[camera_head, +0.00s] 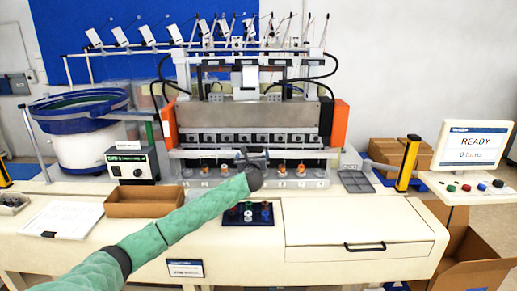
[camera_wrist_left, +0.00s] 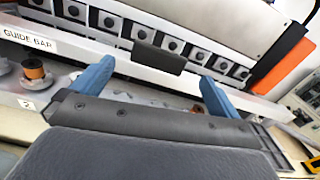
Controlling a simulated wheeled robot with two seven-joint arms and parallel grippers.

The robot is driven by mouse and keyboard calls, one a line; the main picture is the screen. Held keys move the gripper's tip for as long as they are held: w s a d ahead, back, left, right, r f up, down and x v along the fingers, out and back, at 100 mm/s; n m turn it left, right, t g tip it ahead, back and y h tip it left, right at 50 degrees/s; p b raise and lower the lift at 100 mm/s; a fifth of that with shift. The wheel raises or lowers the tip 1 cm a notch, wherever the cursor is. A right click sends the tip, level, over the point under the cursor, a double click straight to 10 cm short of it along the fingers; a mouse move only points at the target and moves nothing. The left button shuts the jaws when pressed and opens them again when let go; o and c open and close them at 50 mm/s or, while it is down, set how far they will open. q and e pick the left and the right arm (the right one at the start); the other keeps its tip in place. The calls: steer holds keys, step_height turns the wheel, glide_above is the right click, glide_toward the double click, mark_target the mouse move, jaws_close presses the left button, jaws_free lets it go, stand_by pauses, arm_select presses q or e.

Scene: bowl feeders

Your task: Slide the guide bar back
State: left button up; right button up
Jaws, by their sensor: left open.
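The guide bar (camera_wrist_left: 100,59) is a long white rail with a "GUIDE BAR" label, running across the front of the machine. A dark block-shaped handle (camera_wrist_left: 158,57) sits on it near the middle of the left wrist view. In the head view the guide bar (camera_head: 305,153) spans below the row of dark square units. My left gripper (camera_wrist_left: 156,73) is open, its two blue fingers apart on either side of the handle and pointing at the bar. Whether they touch the bar I cannot tell. In the head view my left gripper (camera_head: 252,158) is small and in front of the bar. My right gripper is not in view.
Orange-topped spools (camera_wrist_left: 34,70) stand below the bar. An orange side panel (camera_head: 340,122) closes the machine's right end. A control box (camera_head: 132,163) and brown open box (camera_head: 155,203) stand left; a monitor (camera_head: 474,146) reads READY. The drawer-side tabletop (camera_head: 350,222) is clear.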

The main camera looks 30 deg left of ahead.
mark_target(253, 149)
arm_select(q)
steer(key=shift+m, duration=0.7)
steer(key=p+x, duration=0.3)
steer(key=x, duration=0.3)
steer(key=shift+w+a, duration=0.1)
steer(key=shift+w, duration=0.25)
steer(key=shift+w+a+f, duration=0.1)
steer(key=shift+w+a, duration=0.25)
steer(key=shift+w, duration=0.15)
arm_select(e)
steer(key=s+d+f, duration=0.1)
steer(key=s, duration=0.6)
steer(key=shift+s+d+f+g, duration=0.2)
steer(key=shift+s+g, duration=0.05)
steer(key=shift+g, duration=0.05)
arm_select(q)
steer(key=shift+c, duration=0.2)
